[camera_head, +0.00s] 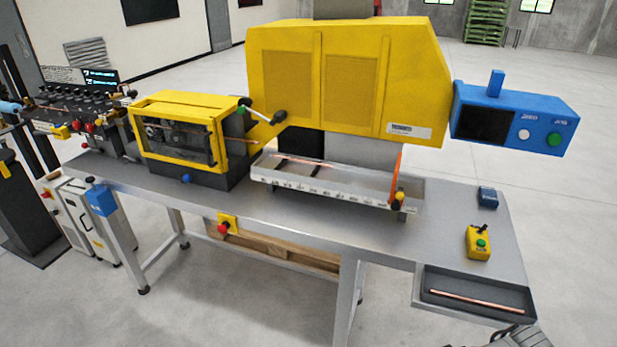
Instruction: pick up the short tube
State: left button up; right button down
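A short copper tube (462,300) lies in a shallow dark tray (428,293) at the front right corner of the workbench. A dark, cut-off part of what looks like my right gripper (515,336) shows at the bottom edge, just below the tray and apart from the tube. Its fingers cannot be made out. My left gripper is not in view.
The grey bench (300,215) carries a yellow-framed machine (185,135), a large yellow housing (350,80) over a white-fronted trough (330,193), and a blue control box (512,118). A yellow button box (478,243) and small blue box (487,197) stand behind the tray.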

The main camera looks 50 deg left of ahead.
aim_at(296, 159)
jog(key=u, duration=1)
jog(key=i+j+u, duration=0.1)
jog(key=u, duration=0.2)
jog(key=i+j+u, duration=0.15)
jog(key=u, duration=0.2)
jog(key=i+j, duration=0.6)
